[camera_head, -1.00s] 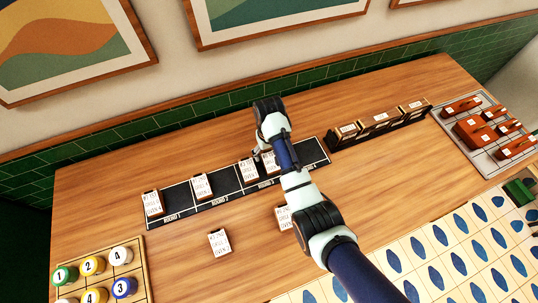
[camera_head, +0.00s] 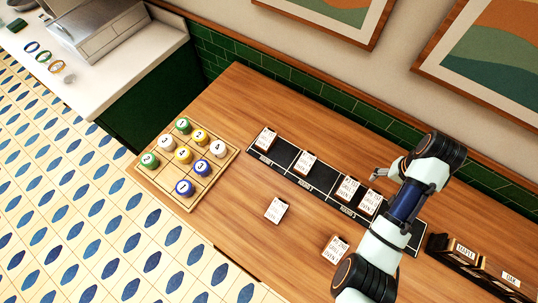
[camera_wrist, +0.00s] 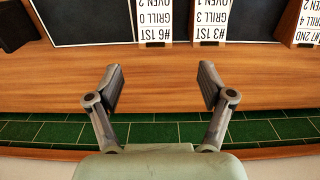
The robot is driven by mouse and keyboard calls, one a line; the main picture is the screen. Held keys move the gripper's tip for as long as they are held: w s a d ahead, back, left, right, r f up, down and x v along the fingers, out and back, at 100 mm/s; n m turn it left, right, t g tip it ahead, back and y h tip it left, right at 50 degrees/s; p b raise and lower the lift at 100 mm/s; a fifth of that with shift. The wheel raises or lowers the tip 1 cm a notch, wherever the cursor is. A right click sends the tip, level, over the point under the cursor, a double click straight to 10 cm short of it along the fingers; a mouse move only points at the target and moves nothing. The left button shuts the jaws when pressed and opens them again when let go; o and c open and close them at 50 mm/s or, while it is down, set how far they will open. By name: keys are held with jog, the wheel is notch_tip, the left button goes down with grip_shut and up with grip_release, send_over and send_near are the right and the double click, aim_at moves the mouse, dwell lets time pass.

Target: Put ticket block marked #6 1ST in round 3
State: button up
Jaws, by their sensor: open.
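The ticket block marked #6 1ST (camera_wrist: 153,22) stands at the top of the wrist view, with GRILL 0 and OVEN 2 on it. In the head view it appears to be the right one of two close blocks (camera_head: 369,203) in the section labelled round 3 of the black strip (camera_head: 322,178). Its neighbour (camera_wrist: 212,22), marked 1ST GRILL 3, stands beside it with a narrow gap. My gripper (camera_wrist: 161,85) is open and empty, on the wall side of the blocks and apart from them. In the head view my gripper (camera_head: 378,175) is just behind the #6 block.
Other blocks stand in round 1 (camera_head: 265,139) and round 2 (camera_head: 305,163). Two loose blocks (camera_head: 276,209) (camera_head: 335,249) are on the wood in front. A dark holder (camera_head: 465,256) stands right, a tray of numbered pots (camera_head: 217,167) left. Green tiles (camera_wrist: 160,132) line the wall.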

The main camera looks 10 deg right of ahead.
jog(key=w+a+r+n+t+h, duration=0.1)
jog(key=w+a+r+n+t, duration=0.2)
jog(key=a, duration=0.6)
jog(key=w+a+r+n+t, duration=0.1)
jog(key=w+a+r+t, duration=0.15)
jog(key=w+a, duration=0.45)
jog(key=w+a+r+n+t+h, duration=0.1)
jog(key=w+a+r+n+t, duration=0.2)
jog(key=a, duration=0.8)
jog(key=s+a+r+n+t+y, duration=0.2)
jog(key=s+a+r+t, duration=0.2)
jog(key=a+r, duration=0.5)
jog(key=s+a, duration=0.1)
jog(key=a, duration=0.2)
jog(key=shift+a+r, duration=0.3)
jog(key=shift+a, duration=0.05)
